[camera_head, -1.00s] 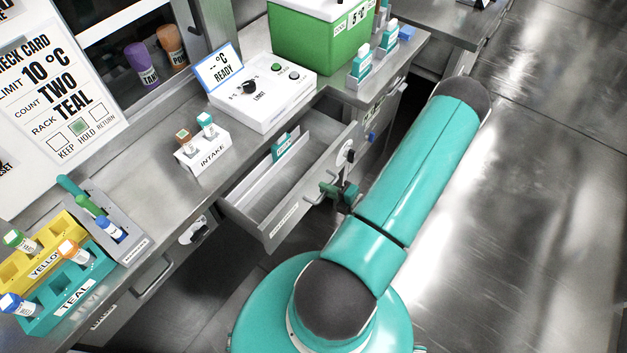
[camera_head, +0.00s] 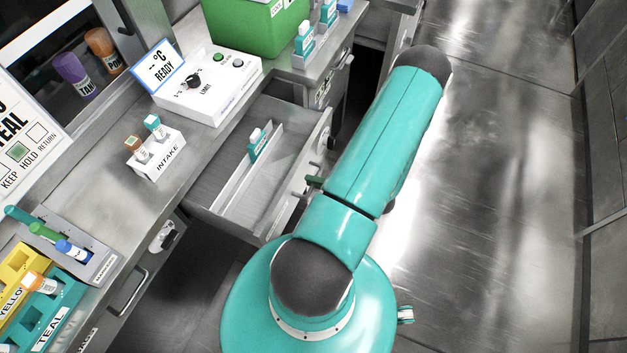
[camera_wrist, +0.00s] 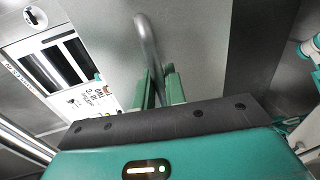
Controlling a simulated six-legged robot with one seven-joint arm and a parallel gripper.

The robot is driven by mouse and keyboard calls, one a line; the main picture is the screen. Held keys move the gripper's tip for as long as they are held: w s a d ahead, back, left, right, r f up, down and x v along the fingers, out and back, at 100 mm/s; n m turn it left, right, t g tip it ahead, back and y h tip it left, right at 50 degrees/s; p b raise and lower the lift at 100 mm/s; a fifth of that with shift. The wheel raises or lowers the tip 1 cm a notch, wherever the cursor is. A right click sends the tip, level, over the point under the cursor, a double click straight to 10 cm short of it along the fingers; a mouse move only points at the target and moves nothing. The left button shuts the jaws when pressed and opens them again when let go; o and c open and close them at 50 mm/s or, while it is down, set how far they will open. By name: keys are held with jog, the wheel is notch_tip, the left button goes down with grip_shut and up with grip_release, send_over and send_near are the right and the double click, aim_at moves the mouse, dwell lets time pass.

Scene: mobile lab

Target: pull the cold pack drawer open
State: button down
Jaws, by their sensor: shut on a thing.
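The drawer (camera_head: 225,200) is a grey metal one, pulled well out from under the counter. Inside are pale dividers and a teal-and-white item (camera_head: 258,145). Its front carries a metal bar handle (camera_head: 297,196), which shows in the wrist view as a curved bar (camera_wrist: 148,42). My gripper (camera_wrist: 160,85) is shut on this handle, with green fingers on either side of the bar. In the head view, my arm hides most of the gripper; only a bit of green shows beside the handle. The label on the drawer front is not readable.
The counter above holds the intake rack (camera_head: 158,157), the white control box (camera_head: 212,88) and a green cooler box (camera_head: 255,25). Teal and yellow racks (camera_head: 45,318) stand at the lower left. The metal floor (camera_head: 500,170) to the right is clear.

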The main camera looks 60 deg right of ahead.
jog(key=c, duration=1.5)
grip_release()
jog(key=shift+c, duration=0.2)
jog(key=shift+s, duration=0.1)
jog(key=v, duration=1.3)
jog(key=shift+s, duration=0.35)
jog(key=shift+w+r, duration=0.1)
